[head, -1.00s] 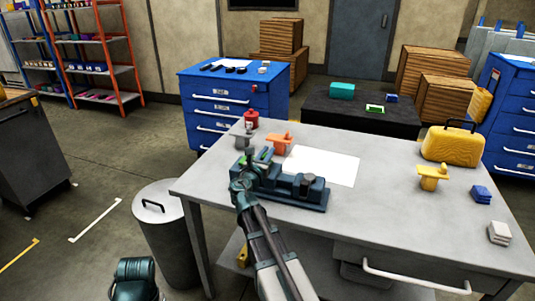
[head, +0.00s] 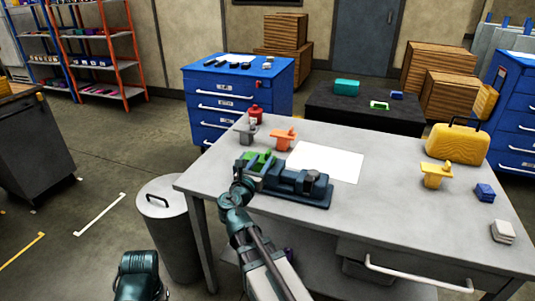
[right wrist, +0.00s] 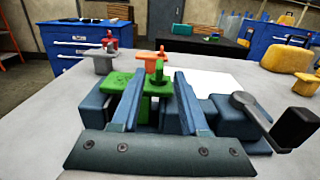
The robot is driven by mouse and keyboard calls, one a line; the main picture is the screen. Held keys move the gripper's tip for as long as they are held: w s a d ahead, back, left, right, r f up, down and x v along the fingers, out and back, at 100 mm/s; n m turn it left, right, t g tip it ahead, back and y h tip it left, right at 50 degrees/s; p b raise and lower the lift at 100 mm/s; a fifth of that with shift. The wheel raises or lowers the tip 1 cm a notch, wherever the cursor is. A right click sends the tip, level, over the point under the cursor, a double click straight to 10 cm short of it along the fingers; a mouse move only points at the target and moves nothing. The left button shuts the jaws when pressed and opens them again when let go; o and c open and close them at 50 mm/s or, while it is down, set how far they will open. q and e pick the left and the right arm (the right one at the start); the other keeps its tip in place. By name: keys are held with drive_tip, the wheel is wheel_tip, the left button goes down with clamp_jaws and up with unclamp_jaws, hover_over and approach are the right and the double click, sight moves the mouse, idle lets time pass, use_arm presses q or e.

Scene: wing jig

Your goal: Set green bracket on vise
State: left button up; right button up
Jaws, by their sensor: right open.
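The green bracket (head: 262,159) rests on the left end of the dark blue vise (head: 312,190) on the grey workbench. In the right wrist view, the bracket (right wrist: 122,80) shows its flat plate and upright post, partly hidden by my fingers. My right gripper (head: 246,177) is at the near left side of the vise. In the right wrist view, its two blue fingers (right wrist: 160,76) are open and apart, with the post showing between them. I cannot tell whether the bracket is fully seated. My left gripper is out of view.
A yellow bracket (head: 436,175), yellow case (head: 457,145) and small blocks are at the right. A bin (head: 168,230) stands left.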

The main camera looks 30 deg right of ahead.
drive_tip(key=shift+v, duration=1.55)
drive_tip(key=s+a+f+m+g+y, duration=0.3)
drive_tip(key=s+a+f+m, duration=0.1)
drive_tip(key=a+f+m, duration=0.3)
drive_tip(key=s+a+f+m+g+y, duration=0.3)
drive_tip(key=s+a+f+m+g, duration=0.15)
drive_tip(key=f+m, duration=0.35)
drive_tip(key=s+a+f+m+g+y, duration=0.2)
drive_tip(key=s+a, duration=0.3)
drive_tip(key=a, duration=0.3)
drive_tip(key=s+a+f+m+g+y, duration=0.2)
drive_tip(key=s+a+f+m+y, duration=0.2)
drive_tip(key=a, duration=0.4)
drive_tip(key=shift+s+a+f+m+y, duration=0.25)
drive_tip(key=shift+s+f+m, duration=0.3)
drive_tip(key=shift+s, duration=0.55)
drive_tip(key=shift+r, duration=0.2)
